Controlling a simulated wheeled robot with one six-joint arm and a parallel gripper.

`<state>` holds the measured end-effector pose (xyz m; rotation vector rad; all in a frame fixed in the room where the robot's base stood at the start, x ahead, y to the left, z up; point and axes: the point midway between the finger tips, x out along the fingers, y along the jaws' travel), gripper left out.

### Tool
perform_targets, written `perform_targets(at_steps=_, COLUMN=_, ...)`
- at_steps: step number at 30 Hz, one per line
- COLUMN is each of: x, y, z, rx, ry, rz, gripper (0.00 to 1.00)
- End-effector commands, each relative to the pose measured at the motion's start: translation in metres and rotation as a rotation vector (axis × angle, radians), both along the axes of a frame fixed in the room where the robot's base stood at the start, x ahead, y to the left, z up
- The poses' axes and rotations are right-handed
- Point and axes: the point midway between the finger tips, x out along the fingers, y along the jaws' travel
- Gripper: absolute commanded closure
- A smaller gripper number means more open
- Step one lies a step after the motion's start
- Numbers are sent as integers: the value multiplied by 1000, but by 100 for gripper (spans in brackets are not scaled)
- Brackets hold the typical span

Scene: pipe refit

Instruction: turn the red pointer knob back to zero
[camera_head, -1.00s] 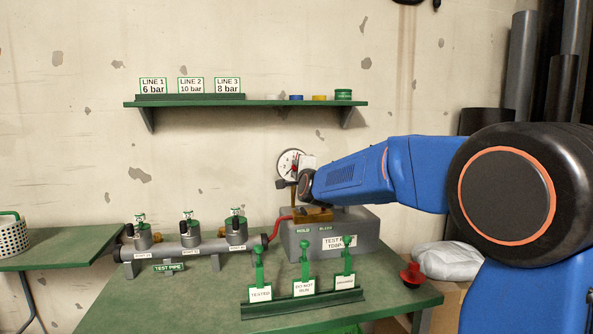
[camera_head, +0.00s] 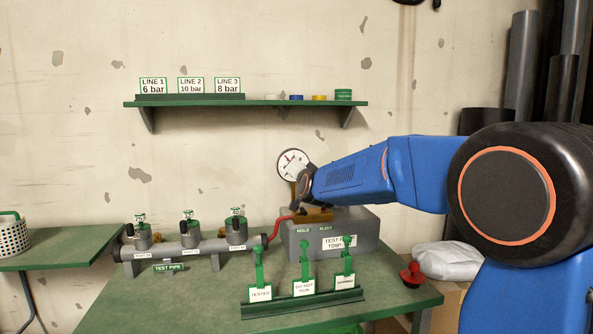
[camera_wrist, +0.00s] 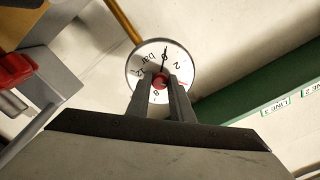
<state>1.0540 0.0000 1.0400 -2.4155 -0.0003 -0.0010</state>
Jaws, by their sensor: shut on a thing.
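The round white pressure gauge (camera_head: 290,162) stands on a brass stem above the grey test pump (camera_head: 345,240). In the wrist view the gauge face (camera_wrist: 143,58) fills the centre, turned in the picture. Its black needle points up, close to the zero. The red pointer knob (camera_wrist: 160,83) is at the middle of the face, between the two fingers of my gripper (camera_wrist: 160,78), which is shut on it. A red mark shows at the right part of the dial, past the 2. The fingers hide part of the lower dial. In the head view my wrist hides the fingers.
A green shelf (camera_head: 250,103) with line signs and tape rolls is on the wall above. A test pipe (camera_head: 190,246) with valves lies left of the pump. A rack (camera_head: 303,302) with green-handled tags stands in front. A red-topped object (camera_head: 411,274) sits at the right edge.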

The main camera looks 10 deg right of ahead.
Motion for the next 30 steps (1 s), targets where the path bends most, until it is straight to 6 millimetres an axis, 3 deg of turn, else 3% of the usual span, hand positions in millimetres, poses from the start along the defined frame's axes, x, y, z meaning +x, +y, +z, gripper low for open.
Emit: perform_targets(at_steps=30, x=0, y=0, z=-4, rx=-963, ry=5, rz=2, gripper=100)
